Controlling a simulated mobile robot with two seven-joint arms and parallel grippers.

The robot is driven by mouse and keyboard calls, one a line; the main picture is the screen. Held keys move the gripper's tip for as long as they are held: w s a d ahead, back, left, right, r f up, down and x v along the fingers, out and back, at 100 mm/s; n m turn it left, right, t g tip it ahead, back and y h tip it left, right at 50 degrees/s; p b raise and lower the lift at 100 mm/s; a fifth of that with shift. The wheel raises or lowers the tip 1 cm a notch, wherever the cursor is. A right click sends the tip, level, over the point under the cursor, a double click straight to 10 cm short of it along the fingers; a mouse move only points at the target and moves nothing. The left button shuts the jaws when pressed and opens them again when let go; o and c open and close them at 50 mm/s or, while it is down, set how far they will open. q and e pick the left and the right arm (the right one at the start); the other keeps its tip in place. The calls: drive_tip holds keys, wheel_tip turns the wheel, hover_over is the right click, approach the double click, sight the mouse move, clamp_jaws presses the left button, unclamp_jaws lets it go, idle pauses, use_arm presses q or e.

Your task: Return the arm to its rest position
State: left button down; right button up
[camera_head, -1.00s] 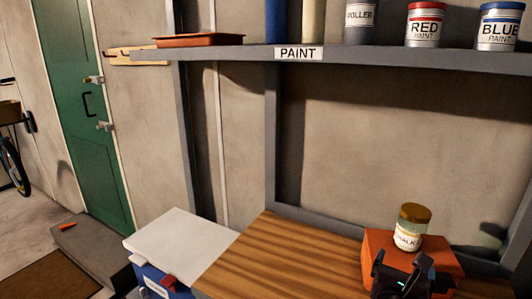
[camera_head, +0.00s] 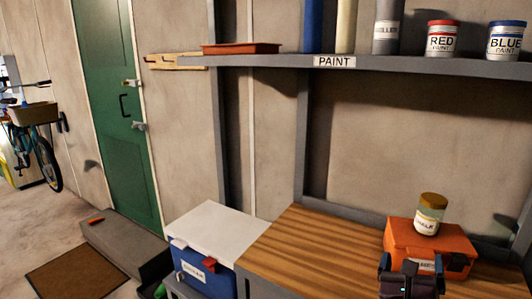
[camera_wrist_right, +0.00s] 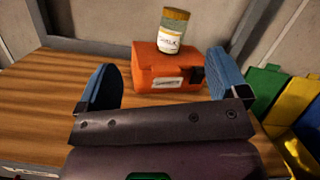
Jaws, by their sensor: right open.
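My right gripper (camera_head: 412,270) is at the bottom right of the head view, in front of the orange box on the bench. In the right wrist view its two blue fingers (camera_wrist_right: 164,88) stand wide apart with nothing between them. The orange box (camera_wrist_right: 150,68) is beyond the fingertips, and a chalk jar (camera_wrist_right: 172,32) with a gold lid stands on top of it. The same orange box (camera_head: 400,238) and chalk jar (camera_head: 428,215) show in the head view. My left gripper is in neither view.
The wooden bench top (camera_head: 315,250) is clear left of the box. A blue cooler (camera_head: 205,280) with a white lid stands beside it. A paint shelf (camera_head: 290,62) runs above with cans and a red tray (camera_head: 240,48). Green and yellow bins (camera_wrist_right: 300,120) are right of the gripper.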

drive_tip(key=a+r+n+t+y, duration=0.3)
drive_tip(key=n+t, duration=0.1)
drive_tip(key=n, duration=0.5)
drive_tip(key=s+a+f+n+g+y, duration=0.1)
drive_tip(key=a+f+n+y, duration=0.35)
drive_tip(key=n, duration=0.65)
drive_tip(key=s+a+f+n+g+y, duration=0.1)
drive_tip(key=f+n+y, duration=0.5)
drive_tip(key=n, duration=0.5)
drive_tip(key=s+d+f+n+g+h, duration=0.2)
drive_tip(key=s+d+f+n+g, duration=0.1)
drive_tip(key=s+f, duration=0.6)
drive_tip(key=s+d+f+n+g+h, duration=0.1)
drive_tip(key=s+d+f+n+g, duration=0.3)
drive_tip(key=s+f, duration=0.6)
wheel_tip(320, 180, down, 3)
drive_tip(key=shift+f+n+g+h, duration=0.15)
drive_tip(key=shift+n+g+h, duration=0.2)
drive_tip(key=shift+g, duration=0.45)
